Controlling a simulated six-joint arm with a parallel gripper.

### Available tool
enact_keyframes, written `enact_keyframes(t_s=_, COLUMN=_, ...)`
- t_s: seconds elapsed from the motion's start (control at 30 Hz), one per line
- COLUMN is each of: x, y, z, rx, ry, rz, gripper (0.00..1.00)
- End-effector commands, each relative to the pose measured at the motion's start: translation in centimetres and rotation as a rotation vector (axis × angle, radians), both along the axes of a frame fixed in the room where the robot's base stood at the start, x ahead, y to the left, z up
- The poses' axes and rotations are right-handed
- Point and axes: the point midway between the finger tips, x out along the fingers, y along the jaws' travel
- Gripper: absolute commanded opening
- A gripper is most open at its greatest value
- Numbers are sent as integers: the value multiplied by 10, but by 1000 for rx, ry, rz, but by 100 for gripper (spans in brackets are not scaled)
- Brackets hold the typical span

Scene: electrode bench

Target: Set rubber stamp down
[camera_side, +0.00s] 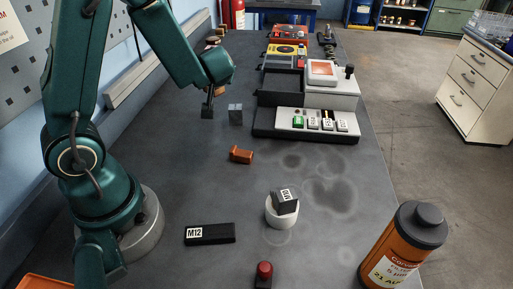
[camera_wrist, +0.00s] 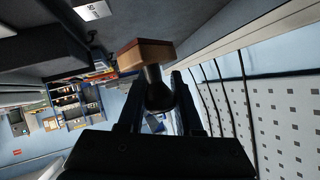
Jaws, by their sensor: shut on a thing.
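My gripper (camera_wrist: 157,88) is shut on the rubber stamp. In the wrist view the stamp's dark handle (camera_wrist: 155,93) is between the two fingers. Its brown wooden block (camera_wrist: 145,54) sticks out beyond the fingertips. In the side view my gripper (camera_side: 208,106) points down over the far left part of the grey bench (camera_side: 170,185). A small brown patch shows beside it, but I cannot tell whether it is the stamp. Whether the stamp touches the bench is not clear.
A grey block (camera_side: 235,114) stands just right of my gripper. An orange block (camera_side: 240,155) lies nearer. A device with keys (camera_side: 318,121) stands to the right. In front are a black M12 block (camera_side: 210,234), a white round holder (camera_side: 281,215) and an orange bottle (camera_side: 402,249).

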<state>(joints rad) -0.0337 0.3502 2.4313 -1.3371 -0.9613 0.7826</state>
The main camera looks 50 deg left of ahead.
Motion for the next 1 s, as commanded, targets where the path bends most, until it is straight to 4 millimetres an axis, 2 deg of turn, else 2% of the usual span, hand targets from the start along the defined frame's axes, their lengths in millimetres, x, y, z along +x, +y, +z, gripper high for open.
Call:
enact_keyframes(t_s=0.1, x=-30, y=4, z=-14, rx=1, ry=6, rz=156, gripper=0)
enact_keyframes(t_s=0.2, x=-49, y=2, z=-22, rx=3, ry=4, rz=241, gripper=0)
enact_keyframes(t_s=0.27, x=-54, y=-3, z=-27, rx=2, ry=4, rz=263, gripper=0)
enact_keyframes(t_s=0.43, x=-49, y=-12, z=-37, rx=2, ry=3, rz=230, gripper=0)
enact_keyframes(t_s=0.6, x=-49, y=-12, z=-59, rx=1, ry=6, rz=227, gripper=0)
enact_keyframes(t_s=0.87, x=-48, y=-12, z=-75, rx=0, ry=2, rz=226, gripper=0)
enact_keyframes(t_s=1.0, x=-49, y=-12, z=-92, rx=0, ry=6, rz=225, gripper=0)
